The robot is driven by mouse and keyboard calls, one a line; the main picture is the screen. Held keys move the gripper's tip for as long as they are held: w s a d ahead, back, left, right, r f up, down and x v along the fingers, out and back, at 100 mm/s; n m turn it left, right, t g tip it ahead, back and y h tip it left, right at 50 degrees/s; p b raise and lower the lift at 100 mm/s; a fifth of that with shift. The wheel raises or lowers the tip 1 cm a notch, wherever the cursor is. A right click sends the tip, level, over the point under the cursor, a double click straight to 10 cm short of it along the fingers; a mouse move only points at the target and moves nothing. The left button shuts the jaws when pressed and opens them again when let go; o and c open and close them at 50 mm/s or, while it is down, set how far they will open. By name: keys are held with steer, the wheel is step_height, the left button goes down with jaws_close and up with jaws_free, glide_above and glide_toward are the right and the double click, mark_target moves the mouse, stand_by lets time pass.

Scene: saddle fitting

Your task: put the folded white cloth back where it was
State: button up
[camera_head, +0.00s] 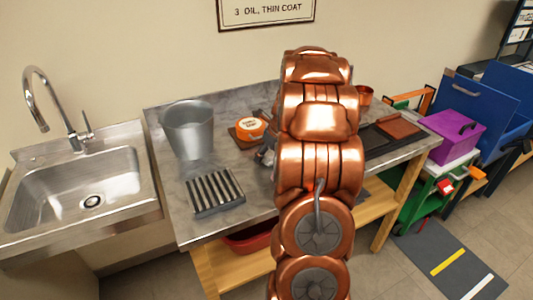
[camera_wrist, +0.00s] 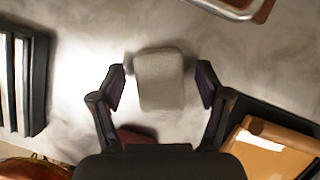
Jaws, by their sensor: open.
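The folded white cloth (camera_wrist: 161,80) shows in the wrist view as a small pale grey-white block with rounded corners, on the grey marbled metal table top (camera_wrist: 80,88). My gripper (camera_wrist: 160,75) is open, with one dark finger on each side of the cloth and a visible gap on both sides. I cannot tell how far the fingertips are above the table. In the head view my copper arm stands in front of the middle of the table and hides the cloth and most of the gripper.
A slatted rack (camera_head: 214,191) and a grey bucket (camera_head: 188,130) stand left of my arm. An orange-lidded tin (camera_head: 250,129) sits behind. A dark tray (camera_head: 379,142) with a brown block (camera_head: 397,126) lies right. A sink (camera_head: 88,185) adjoins the table's left.

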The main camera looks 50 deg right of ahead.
steer(key=b+v, duration=0.2)
steer(key=v, duration=1)
steer(key=s+a+n+g+y, duration=0.15)
steer(key=s+a+n, duration=0.25)
steer(key=a+n, duration=0.75)
steer(key=s+a+n+g, duration=0.25)
steer(key=a+n, duration=0.35)
steer(key=a, duration=1)
steer(key=s+a+f+n, duration=0.1)
steer(key=s+a+n, duration=0.2)
steer(key=s+n, duration=0.3)
steer(key=s+a+f+n+g+h, duration=0.1)
steer(key=s+a+f+n, duration=0.1)
steer(key=s+n, duration=0.4)
steer(key=s+a+f+n+g, duration=0.1)
steer(key=s+a+n, duration=0.4)
steer(key=s+n, duration=0.1)
steer(key=shift+s+f+h, duration=0.3)
steer(key=shift+s+h, duration=0.05)
steer(key=shift+s, duration=0.25)
steer(key=shift+a, duration=0.1)
step_height(320, 180, up, 4)
steer(key=p, duration=0.4)
